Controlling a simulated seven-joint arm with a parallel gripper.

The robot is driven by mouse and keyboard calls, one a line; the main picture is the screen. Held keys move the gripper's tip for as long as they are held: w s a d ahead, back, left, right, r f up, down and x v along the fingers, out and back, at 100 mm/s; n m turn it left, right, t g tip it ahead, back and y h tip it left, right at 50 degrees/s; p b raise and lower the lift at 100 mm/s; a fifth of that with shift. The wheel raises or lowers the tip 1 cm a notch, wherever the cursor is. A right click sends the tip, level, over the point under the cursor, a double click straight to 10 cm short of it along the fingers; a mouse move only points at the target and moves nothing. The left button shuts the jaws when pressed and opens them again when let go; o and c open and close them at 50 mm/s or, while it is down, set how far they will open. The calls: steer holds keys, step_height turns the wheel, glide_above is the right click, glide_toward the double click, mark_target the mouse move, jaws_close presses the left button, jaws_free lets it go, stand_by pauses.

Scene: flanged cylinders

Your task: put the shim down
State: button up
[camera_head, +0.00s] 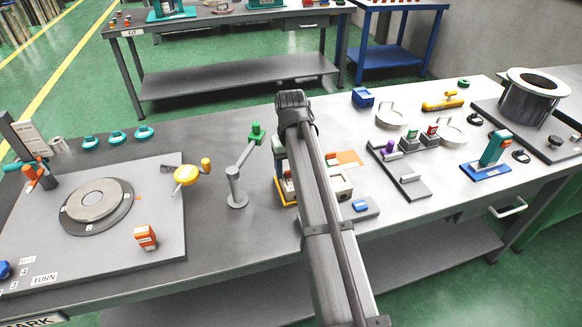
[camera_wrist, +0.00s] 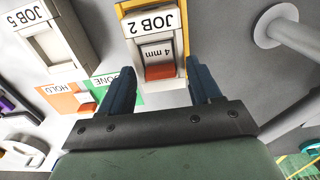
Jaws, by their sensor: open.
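The shim (camera_wrist: 158,58), a flat piece marked "4 mm" with an orange-red end, lies in the slot of a white holder marked JOB 2 (camera_wrist: 133,25) with a yellow edge, in the wrist view. My gripper (camera_wrist: 160,68) is open. Its two dark blue fingers stand apart on either side of the holder's near end, with the shim's orange end between them. I cannot tell whether the fingers touch anything. In the head view my arm hides most of the gripper and part of the yellow-edged holder (camera_head: 287,203).
A white JOB 1-like holder reading JOB 5 (camera_wrist: 60,42) stands left in the wrist view. Orange HOLD (camera_wrist: 62,102) and green DONE (camera_wrist: 126,98) patches lie near it. A grey post (camera_head: 236,188) with a jointed arm stands left of my arm. A grey tooling plate (camera_head: 160,220) lies further left.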

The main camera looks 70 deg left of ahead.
step_height(320, 180, up, 12)
steer(key=shift+r, duration=0.15)
stand_by(0.6)
stand_by(0.5)
